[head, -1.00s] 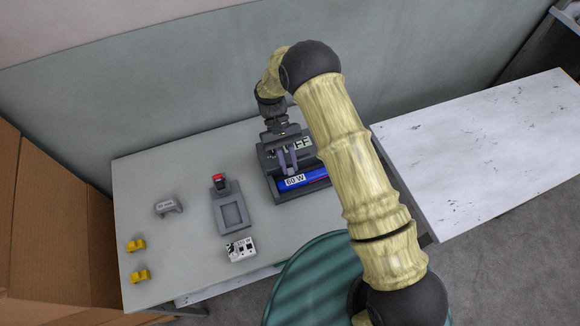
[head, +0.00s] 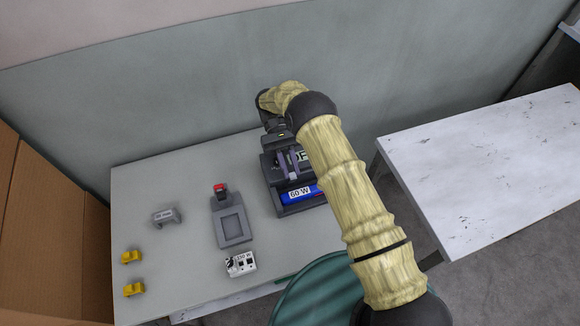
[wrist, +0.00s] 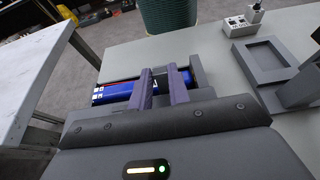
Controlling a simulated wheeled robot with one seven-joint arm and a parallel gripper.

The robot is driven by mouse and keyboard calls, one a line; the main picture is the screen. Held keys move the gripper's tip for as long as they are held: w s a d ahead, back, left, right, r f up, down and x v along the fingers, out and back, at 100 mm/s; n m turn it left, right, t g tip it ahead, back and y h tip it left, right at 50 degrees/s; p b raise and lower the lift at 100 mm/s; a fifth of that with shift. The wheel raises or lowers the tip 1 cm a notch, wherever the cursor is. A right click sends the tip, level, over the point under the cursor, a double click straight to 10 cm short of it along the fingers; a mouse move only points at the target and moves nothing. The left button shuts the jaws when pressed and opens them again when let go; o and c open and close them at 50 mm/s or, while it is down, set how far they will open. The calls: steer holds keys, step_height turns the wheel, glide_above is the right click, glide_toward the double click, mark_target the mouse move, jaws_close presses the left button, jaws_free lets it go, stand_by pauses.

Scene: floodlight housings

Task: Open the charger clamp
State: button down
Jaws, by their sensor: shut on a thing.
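The charger (head: 281,203) is a dark grey block at the back right of the left table, with a small display (head: 301,156) partly covered by my arm. A blue battery (head: 311,192) labelled "60 W" lies along its front and also shows in the wrist view (wrist: 118,92). My gripper (head: 287,166) is over the charger, behind the battery. In the wrist view its two purple-grey fingers (wrist: 162,84) are closed around a dark part at the charger, apparently the clamp (wrist: 160,76). The fingers and wrist hide most of it, so its angle is unclear.
A grey holder with a red top (head: 230,224) stands left of the charger, with a white box (head: 240,264) in front. A grey bracket (head: 166,216) and two yellow pieces (head: 133,289) lie farther left. A green bin (head: 312,294) stands before the table.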

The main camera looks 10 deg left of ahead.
steer(key=c, duration=1.3)
jaws_free()
step_height(320, 180, up, 10)
steer(key=p, duration=1)
steer(key=shift+f, duration=0.1)
